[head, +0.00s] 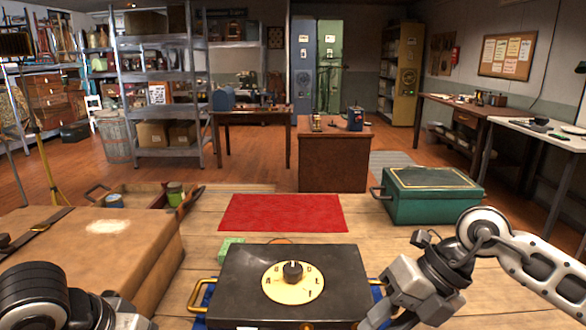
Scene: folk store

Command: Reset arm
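My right gripper (385,312) comes in from the lower right. It hangs beside the right end of a dark box (230,290) with a round yellow dial and black knob (292,271). Its fingertips are partly cut off by the bottom edge, so its opening and any contact with the box's right side are unclear. My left gripper (122,318) is at the bottom left, in front of the brown case (110,250). Only its upper part shows; its fingertips are out of frame. No object is visible in either gripper.
The wooden table holds a red cloth (282,213), a green metal box (432,196) at the right and a small green block (231,247) behind the dial box. An open wooden tray (145,188) with cans stands at the back left. Bare planks show around the red cloth.

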